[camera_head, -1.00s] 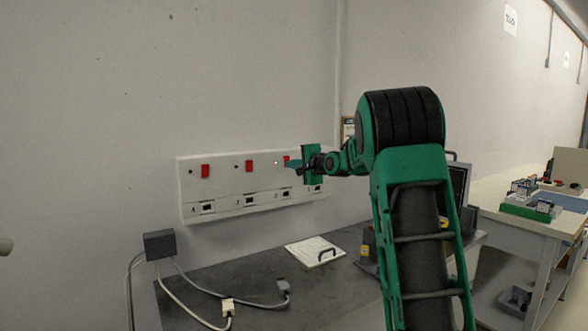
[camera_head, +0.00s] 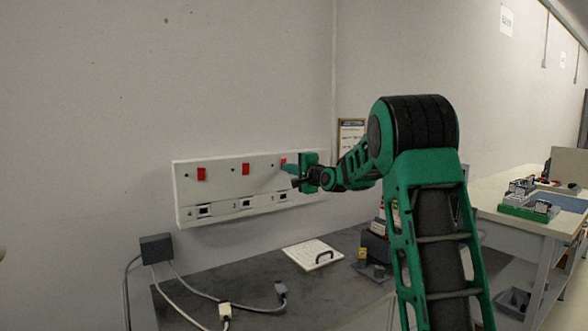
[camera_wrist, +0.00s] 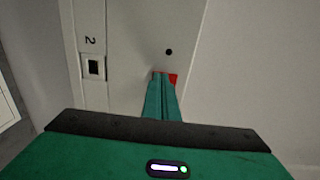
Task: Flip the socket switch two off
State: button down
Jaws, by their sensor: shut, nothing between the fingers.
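The white socket panel (camera_head: 222,211) is on the wall, with a row of red switches above numbered sockets. Switch two (camera_head: 283,161) is the red switch at my fingertips; in the wrist view a sliver of it (camera_wrist: 173,78) shows beside and behind them. The socket marked 2 (camera_wrist: 94,67) is at the left there. The indicator (camera_wrist: 168,52) by this switch is dark. My gripper (camera_wrist: 161,78) is shut and empty, its tips at the switch, apparently touching it. My gripper (camera_head: 284,168) hides part of the switch and the panel's right end in the head view.
Two other red switches (camera_head: 201,174) and (camera_head: 246,169) are to the left. Below is a dark table (camera_head: 225,272) with a grey box (camera_head: 157,247), cables with plugs (camera_head: 280,290), and a white board with a handle (camera_head: 313,254). A workbench (camera_head: 515,222) stands at the right.

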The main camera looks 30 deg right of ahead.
jog(key=shift+w+a+f, duration=0.1)
jog(key=shift+w+f, duration=0.05)
jog(key=shift+w, duration=0.05)
dwell(1.1)
jog(key=shift+s+d+f, duration=0.3)
jog(key=shift+d+f, duration=0.2)
jog(key=shift+f, duration=0.35)
jog(key=shift+s+f, duration=0.2)
jog(key=shift+s, duration=0.1)
jog(key=s+r, duration=0.2)
jog(key=s, duration=1.1)
jog(key=shift+d, duration=0.4)
